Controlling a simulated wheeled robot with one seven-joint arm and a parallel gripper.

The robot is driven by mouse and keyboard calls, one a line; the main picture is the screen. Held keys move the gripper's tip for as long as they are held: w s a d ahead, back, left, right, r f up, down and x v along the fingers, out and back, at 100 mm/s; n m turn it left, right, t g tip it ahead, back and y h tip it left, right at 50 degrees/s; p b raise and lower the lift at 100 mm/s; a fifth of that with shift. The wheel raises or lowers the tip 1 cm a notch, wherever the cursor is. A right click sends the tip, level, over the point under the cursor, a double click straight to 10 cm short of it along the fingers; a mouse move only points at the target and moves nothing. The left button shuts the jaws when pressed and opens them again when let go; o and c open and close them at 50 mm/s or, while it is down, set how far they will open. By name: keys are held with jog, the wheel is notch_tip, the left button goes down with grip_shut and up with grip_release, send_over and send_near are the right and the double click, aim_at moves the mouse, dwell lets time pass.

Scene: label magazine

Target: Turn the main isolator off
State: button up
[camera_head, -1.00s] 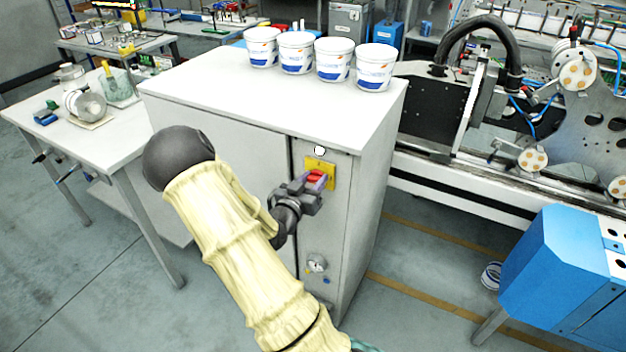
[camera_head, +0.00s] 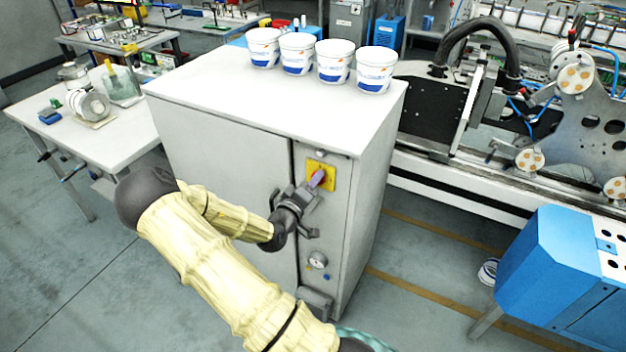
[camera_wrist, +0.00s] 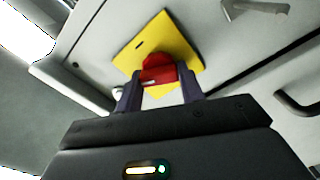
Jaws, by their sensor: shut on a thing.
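The main isolator is a red handle (camera_wrist: 157,72) on a yellow plate (camera_wrist: 168,38), on the narrow front panel of a grey cabinet (camera_head: 220,150). The yellow plate also shows in the head view (camera_head: 328,168), where the fingers mostly hide the handle. My gripper (camera_wrist: 160,88) has its two purple fingers on either side of the handle and is shut on it. In the wrist view the plate looks turned relative to my gripper. In the head view my gripper (camera_head: 315,181) reaches the plate from the lower left.
Several white tubs (camera_head: 335,62) stand on the cabinet top. A round dial (camera_head: 317,259) sits below the isolator. A workbench (camera_head: 125,130) is at the left, a machine (camera_head: 480,110) at the right and a blue unit (camera_head: 545,265) at the lower right. Floor is clear before the cabinet.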

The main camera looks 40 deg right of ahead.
jog(key=n+p, duration=0.1)
jog(key=n, duration=0.4)
jog(key=shift+f, duration=0.15)
jog(key=shift+n, duration=0.4)
jog(key=o, duration=1)
jog(key=shift+a, duration=0.15)
jog(key=b+v, duration=0.3)
jog(key=v, duration=1.4)
jog(key=shift+a, duration=0.1)
